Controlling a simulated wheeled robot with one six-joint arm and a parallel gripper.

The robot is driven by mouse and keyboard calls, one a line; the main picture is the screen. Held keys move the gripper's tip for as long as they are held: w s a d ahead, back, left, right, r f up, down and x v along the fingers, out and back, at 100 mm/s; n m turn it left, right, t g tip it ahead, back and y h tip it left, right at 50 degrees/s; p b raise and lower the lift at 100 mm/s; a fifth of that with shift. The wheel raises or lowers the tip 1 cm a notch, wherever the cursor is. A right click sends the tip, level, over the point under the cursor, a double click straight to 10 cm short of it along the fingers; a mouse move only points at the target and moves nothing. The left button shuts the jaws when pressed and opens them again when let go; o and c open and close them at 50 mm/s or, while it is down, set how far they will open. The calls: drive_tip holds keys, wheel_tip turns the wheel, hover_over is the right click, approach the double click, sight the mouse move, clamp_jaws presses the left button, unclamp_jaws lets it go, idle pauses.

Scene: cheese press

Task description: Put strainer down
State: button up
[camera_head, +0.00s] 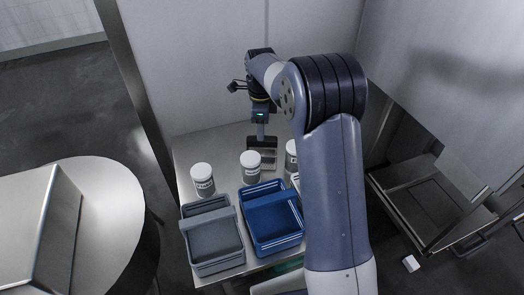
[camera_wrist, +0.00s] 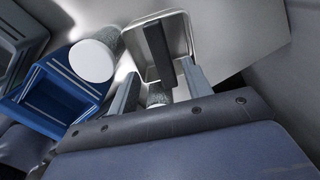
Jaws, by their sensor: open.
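The strainer (camera_head: 268,160) is a small metal rectangular piece at the back of the metal table, partly hidden by my gripper and arm in the head view. In the wrist view, what looks like the strainer (camera_wrist: 182,28) is a shiny rectangular frame with a dark upright handle (camera_wrist: 157,52). My gripper (camera_head: 261,132) is above the strainer, pointing down. In the wrist view my gripper (camera_wrist: 160,86) is open, with its fingers apart on either side of the handle's lower end. Whether a finger touches the handle cannot be told.
A grey crate (camera_head: 213,262) and a blue crate (camera_head: 273,246) sit nearer. A wall (camera_head: 205,60) rises behind the table. A round metal table (camera_head: 112,225) is at left.

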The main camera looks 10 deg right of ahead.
wheel_tip(320, 180, down, 5)
drive_tip(key=shift+w+d+f+b, duration=0.1)
drive_tip(key=shift+d+f+b, duration=0.05)
drive_tip(key=shift+b, duration=0.35)
clamp_jaws()
idle(0.4)
